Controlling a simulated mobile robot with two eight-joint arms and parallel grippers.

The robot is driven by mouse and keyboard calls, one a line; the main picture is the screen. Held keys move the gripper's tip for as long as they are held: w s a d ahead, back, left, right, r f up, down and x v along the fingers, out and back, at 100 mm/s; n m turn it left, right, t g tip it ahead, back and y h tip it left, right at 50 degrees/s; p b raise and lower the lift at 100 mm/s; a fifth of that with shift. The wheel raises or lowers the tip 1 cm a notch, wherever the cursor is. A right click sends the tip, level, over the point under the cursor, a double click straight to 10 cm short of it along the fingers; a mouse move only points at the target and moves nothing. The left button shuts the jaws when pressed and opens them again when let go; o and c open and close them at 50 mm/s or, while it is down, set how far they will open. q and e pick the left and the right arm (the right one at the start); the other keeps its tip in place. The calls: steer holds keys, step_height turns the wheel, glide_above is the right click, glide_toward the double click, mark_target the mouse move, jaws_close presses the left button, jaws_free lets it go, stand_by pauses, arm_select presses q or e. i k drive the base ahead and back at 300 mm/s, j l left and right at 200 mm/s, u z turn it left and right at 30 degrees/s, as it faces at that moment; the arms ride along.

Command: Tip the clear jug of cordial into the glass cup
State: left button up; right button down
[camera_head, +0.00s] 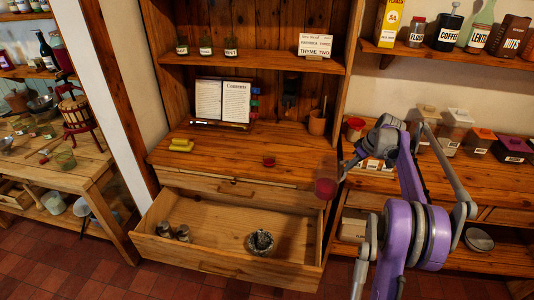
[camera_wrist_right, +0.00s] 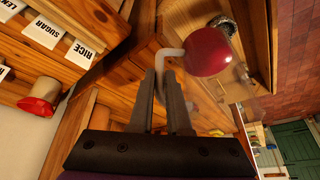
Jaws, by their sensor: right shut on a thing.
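The clear jug (camera_head: 326,187) hangs in the air just off the right front corner of the dresser top, with red cordial in its lower part. It looks roughly upright. My right gripper (camera_head: 346,166) is shut on its handle. In the right wrist view the fingers (camera_wrist_right: 168,75) pinch the pale handle, and the jug's red cordial (camera_wrist_right: 207,52) shows beyond them. A small cup (camera_head: 268,161) with red in it stands on the dresser top, left of the jug and apart from it; I take it for the glass cup. My left gripper is out of view.
An open drawer (camera_head: 215,225) below the dresser top juts forward, holding jars and a glass dish. Yellow blocks (camera_head: 181,146), an open book (camera_head: 222,101) and a brown pot (camera_head: 317,122) stand on the top. Its middle is mostly clear. A shelf unit with containers is at right.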

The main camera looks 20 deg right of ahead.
mark_target(269, 158)
steer(key=i, duration=0.85)
